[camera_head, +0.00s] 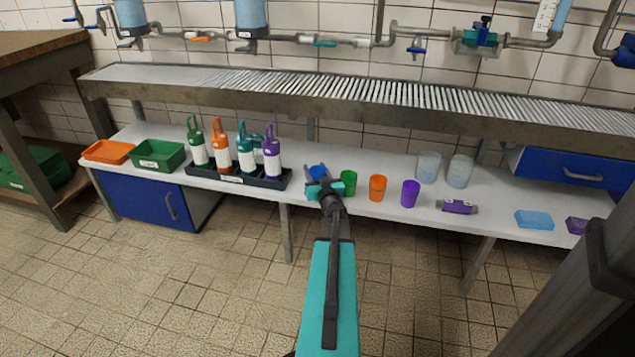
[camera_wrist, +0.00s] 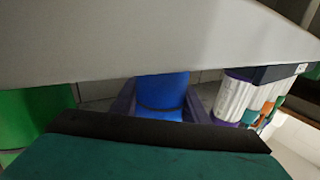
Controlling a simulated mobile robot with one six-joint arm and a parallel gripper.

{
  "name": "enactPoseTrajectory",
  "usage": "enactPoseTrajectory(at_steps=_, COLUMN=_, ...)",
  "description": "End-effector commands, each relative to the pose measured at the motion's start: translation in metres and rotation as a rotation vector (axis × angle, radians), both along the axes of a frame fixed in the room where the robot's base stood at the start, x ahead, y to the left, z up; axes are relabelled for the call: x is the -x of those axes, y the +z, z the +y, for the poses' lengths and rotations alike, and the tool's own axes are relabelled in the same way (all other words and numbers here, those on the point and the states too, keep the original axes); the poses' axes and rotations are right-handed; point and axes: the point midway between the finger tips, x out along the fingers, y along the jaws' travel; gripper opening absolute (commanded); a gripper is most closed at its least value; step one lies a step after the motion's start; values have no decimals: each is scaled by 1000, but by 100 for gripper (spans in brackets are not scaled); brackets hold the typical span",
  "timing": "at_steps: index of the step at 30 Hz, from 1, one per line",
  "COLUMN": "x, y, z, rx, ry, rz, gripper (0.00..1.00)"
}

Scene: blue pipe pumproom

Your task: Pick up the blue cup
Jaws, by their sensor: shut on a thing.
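The blue cup (camera_head: 317,171) is on or just above the white bench, partly hidden behind my gripper (camera_head: 325,187). In the wrist view the blue cup (camera_wrist: 161,94) sits between the two dark fingers of my gripper (camera_wrist: 160,108), with a finger against each side. My gripper is shut on the cup. I cannot tell whether the cup touches the bench. The cup's lower part in the wrist picture is hidden by my gripper's body.
A green cup (camera_head: 349,183) stands close on the right, then an orange cup (camera_head: 377,188) and a purple cup (camera_head: 410,193). On the left a black tray (camera_head: 222,177) holds several bottles (camera_head: 245,152). A slatted shelf (camera_head: 380,92) runs above the bench (camera_head: 300,196).

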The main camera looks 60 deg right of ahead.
Motion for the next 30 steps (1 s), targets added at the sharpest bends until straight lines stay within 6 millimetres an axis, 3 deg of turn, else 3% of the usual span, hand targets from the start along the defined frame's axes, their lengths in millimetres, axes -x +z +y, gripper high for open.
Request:
enactPoseTrajectory(at_steps=11, x=0, y=5, z=0, rx=0, ry=0, rz=0, gripper=19)
enactPoseTrajectory(at_steps=23, x=0, y=43, z=0, rx=1, ry=0, rz=-1, gripper=19)
enactPoseTrajectory(at_steps=30, x=19, y=40, z=30, rx=-1, ry=1, rz=0, gripper=19)
